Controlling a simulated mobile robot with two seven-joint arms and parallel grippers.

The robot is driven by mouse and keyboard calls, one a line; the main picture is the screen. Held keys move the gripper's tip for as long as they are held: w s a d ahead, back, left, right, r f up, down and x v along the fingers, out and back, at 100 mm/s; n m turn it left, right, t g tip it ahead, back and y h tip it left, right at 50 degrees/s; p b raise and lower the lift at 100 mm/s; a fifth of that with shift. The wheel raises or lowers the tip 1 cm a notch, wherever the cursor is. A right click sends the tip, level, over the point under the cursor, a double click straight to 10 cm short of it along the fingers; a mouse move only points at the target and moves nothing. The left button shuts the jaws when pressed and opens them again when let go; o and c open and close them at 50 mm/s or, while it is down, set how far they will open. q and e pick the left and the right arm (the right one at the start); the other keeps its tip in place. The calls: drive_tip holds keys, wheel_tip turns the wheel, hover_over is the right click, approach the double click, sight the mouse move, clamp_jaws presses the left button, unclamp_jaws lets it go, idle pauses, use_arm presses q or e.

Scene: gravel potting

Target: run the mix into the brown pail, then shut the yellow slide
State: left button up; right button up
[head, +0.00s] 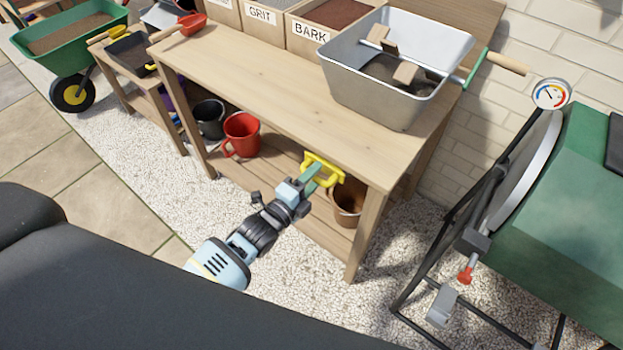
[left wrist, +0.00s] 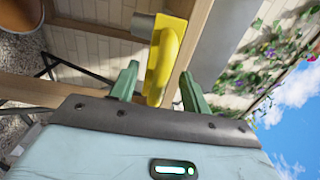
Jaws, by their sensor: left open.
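The yellow slide (head: 324,168) sits under the front edge of the potting bench. In the left wrist view its yellow handle (left wrist: 165,58) lies between my two green fingers. My left gripper (head: 312,176) is open around the handle, with a gap visible on the right side. The brown pail (head: 348,203) stands on the lower shelf below the slide, partly hidden by the bench; a brown rim shows at the top left of the left wrist view (left wrist: 20,14). Dark mix (head: 385,70) lies in the grey metal tub (head: 375,100) on the bench. My right gripper is out of view.
A red jug (head: 242,134) and a black pot (head: 208,120) stand on the lower shelf, left of the pail. Bins marked GRIT (head: 262,22) and BARK (head: 308,35) stand at the back. A green drum on a black frame (head: 560,190) stands at the right.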

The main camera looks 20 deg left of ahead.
use_arm(q)
drive_tip(key=shift+c, duration=0.5)
clamp_jaws()
